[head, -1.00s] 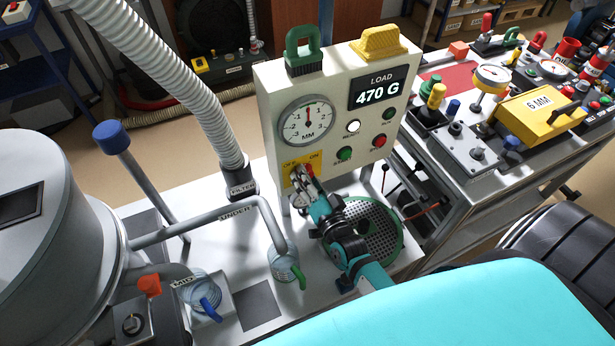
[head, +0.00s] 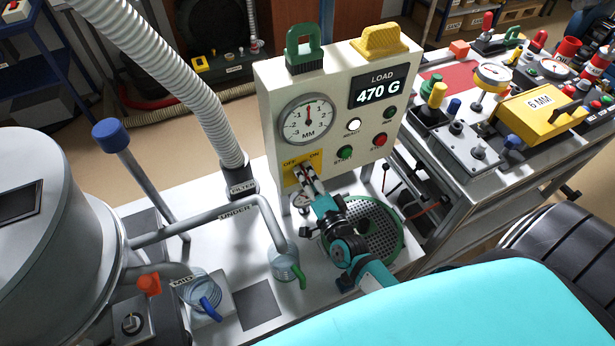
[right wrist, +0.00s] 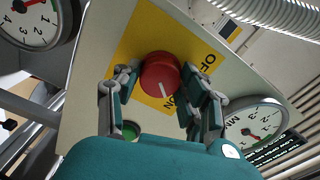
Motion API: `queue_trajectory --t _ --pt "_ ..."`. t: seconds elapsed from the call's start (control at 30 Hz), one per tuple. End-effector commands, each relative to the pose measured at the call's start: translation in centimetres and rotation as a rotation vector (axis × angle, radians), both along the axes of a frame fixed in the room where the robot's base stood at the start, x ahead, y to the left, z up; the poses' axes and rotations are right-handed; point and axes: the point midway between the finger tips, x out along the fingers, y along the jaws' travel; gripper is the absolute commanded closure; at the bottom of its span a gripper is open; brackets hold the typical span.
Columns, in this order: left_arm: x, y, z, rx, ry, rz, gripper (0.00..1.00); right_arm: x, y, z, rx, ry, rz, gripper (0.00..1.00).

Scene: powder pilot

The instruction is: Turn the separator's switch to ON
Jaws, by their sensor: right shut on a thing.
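The separator's switch is a red round knob (right wrist: 160,76) with a white pointer line, on a yellow plate (right wrist: 143,40) marked OFF and ON. In the right wrist view the line points toward the ON label. In the head view the yellow plate (head: 289,172) is low on the cream control panel (head: 277,87), and the knob is mostly hidden by my gripper. My right gripper (head: 305,174) is shut on the knob, with one finger on each side in the right wrist view (right wrist: 157,88). My left gripper is not in view.
The panel carries a dial (head: 307,119), a display (head: 379,90) reading 470 G, a lit white lamp (head: 354,125) and green and red buttons. A green-rimmed perforated sieve (head: 400,245) lies beside my arm. A pipe (head: 215,219) and glass jar (head: 283,262) stand to the left.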

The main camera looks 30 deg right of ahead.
Motion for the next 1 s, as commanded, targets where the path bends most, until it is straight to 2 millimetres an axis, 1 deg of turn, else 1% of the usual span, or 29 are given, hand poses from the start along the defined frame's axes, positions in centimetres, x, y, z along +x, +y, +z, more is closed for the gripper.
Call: queue_trajectory --t 0.27,0.3,0.47,0.73,0.83,0.93,1.0 --pt "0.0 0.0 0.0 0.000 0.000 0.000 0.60 0.0 0.0 0.0 0.004 0.000 -0.001 0.91" --pt "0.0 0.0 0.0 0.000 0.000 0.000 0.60 0.0 0.0 0.0 0.004 0.000 -0.001 0.57" --pt "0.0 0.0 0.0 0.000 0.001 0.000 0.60 0.0 0.0 0.1 0.003 -0.003 -0.001 0.36" --pt "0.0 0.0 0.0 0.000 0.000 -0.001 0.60 0.0 0.0 0.1 0.002 -0.001 -0.001 0.35" --pt "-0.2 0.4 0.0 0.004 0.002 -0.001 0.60 -0.1 0.0 0.0 0.002 0.000 0.000 0.35" --pt "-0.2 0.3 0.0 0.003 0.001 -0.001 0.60 -0.8 0.0 -0.1 0.001 0.002 0.000 0.35" --pt "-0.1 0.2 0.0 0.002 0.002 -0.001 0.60 -1.7 0.1 -0.1 0.001 0.002 0.000 0.35"
